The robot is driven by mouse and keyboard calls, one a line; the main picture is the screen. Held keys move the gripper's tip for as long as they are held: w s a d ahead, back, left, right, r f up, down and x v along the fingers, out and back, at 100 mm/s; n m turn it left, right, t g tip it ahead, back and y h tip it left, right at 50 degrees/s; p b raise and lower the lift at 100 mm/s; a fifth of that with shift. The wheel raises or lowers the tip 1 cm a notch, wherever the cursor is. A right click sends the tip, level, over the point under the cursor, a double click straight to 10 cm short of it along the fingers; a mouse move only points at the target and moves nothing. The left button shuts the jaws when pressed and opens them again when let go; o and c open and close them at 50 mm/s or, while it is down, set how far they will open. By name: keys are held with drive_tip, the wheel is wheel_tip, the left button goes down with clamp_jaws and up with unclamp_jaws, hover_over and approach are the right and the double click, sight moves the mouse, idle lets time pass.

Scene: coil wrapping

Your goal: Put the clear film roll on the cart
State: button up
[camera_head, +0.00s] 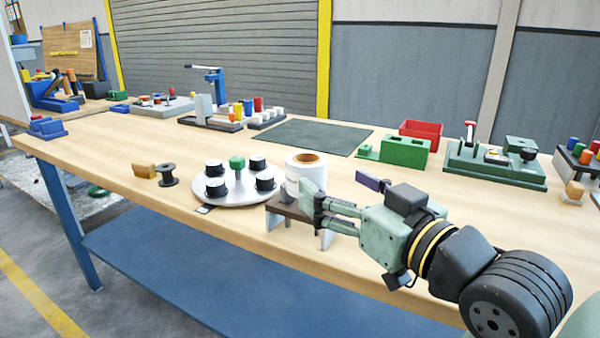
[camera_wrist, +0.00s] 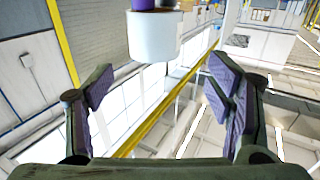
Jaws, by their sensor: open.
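The film roll (camera_head: 305,168) looks white with a brown core. It stands upright on a small dark stand (camera_head: 285,204) near the table's front edge. My gripper (camera_head: 343,189) is open at the roll's right; its left finger overlaps the roll's lower part in the head view, and contact cannot be told. The wrist view shows both purple-padded fingers (camera_wrist: 168,95) spread apart with nothing between them. A white cylinder (camera_wrist: 153,38) appears at the top there; I cannot tell whether it is the roll. I cannot identify a cart in either view.
A round turntable (camera_head: 238,190) with several black spools sits left of the roll, beside a dark spool (camera_head: 167,175). A dark mat (camera_head: 318,137), a red bin (camera_head: 421,132) and green fixtures (camera_head: 404,152) lie behind. The bare wooden tabletop (camera_head: 95,150) leaves room at left.

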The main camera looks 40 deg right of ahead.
sight(307, 155)
drive_tip(key=w, duration=0.4)
drive_tip(key=shift+d+p, duration=0.25)
drive_tip(key=shift+p, duration=0.05)
drive_tip(key=w, duration=0.1)
drive_tip(key=w+p, duration=0.1)
drive_tip(key=w, duration=0.1)
drive_tip(key=w+d, duration=0.1)
drive_tip(key=shift+w+d+r+p, duration=0.1)
drive_tip(key=shift+w+r+p, duration=0.15)
drive_tip(key=shift+r+p, duration=0.05)
drive_tip(key=shift+w+d+f, duration=0.1)
drive_tip(key=shift+w, duration=0.4)
drive_tip(key=shift+c, duration=0.6)
drive_tip(key=c, duration=1.3)
drive_tip(key=shift+r+p, duration=0.4)
drive_tip(key=shift+r, duration=0.1)
drive_tip(key=shift+c, duration=0.2)
drive_tip(key=s+a+r+p, duration=0.1)
drive_tip(key=s+a+r, duration=0.1)
drive_tip(key=s+a, duration=0.2)
drive_tip(key=s+a+r+p, duration=0.1)
drive_tip(key=s+a, duration=0.3)
drive_tip(key=s, duration=0.5)
drive_tip(key=shift+s+a+r, duration=0.25)
drive_tip(key=shift+s+r, duration=0.1)
drive_tip(key=shift+r, duration=0.15)
